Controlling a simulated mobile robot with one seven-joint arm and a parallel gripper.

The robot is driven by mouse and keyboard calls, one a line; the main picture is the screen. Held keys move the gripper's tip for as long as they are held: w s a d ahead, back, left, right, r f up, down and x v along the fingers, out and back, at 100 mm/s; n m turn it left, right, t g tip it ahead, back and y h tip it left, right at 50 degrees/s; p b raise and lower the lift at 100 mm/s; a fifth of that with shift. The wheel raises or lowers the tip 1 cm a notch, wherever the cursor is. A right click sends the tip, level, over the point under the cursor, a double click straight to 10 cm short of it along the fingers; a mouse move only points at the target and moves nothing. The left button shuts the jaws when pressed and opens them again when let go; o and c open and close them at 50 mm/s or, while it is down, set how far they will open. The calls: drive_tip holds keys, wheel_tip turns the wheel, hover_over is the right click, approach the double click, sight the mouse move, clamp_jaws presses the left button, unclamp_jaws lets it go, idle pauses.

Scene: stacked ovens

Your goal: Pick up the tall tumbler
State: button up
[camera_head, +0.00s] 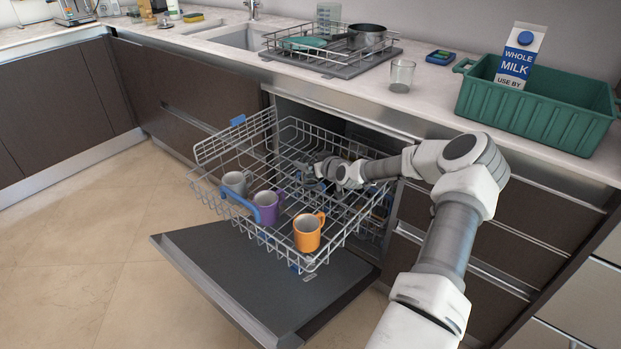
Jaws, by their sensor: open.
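A clear glass tumbler (401,76) stands upright on the counter, between the dish drainer and the green crate. It is the only tumbler I can make out. My gripper (308,170) is small in the view, over the pulled-out upper dishwasher rack, below and to the left of the tumbler and well apart from it. Its jaws are open. The fingers blend with the rack wires, and I see nothing held between them.
The dishwasher rack (205,157) holds a grey mug (236,183), a purple mug (266,207) and an orange mug (307,234). The green crate (535,112) holds a milk carton (522,55). A dish drainer (330,67) holds a pot (367,37). The dishwasher door (245,280) is open.

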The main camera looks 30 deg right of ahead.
drive_tip(key=shift+w+f, duration=0.1)
drive_tip(key=shift+w, duration=0.2)
clamp_jaws()
idle(0.4)
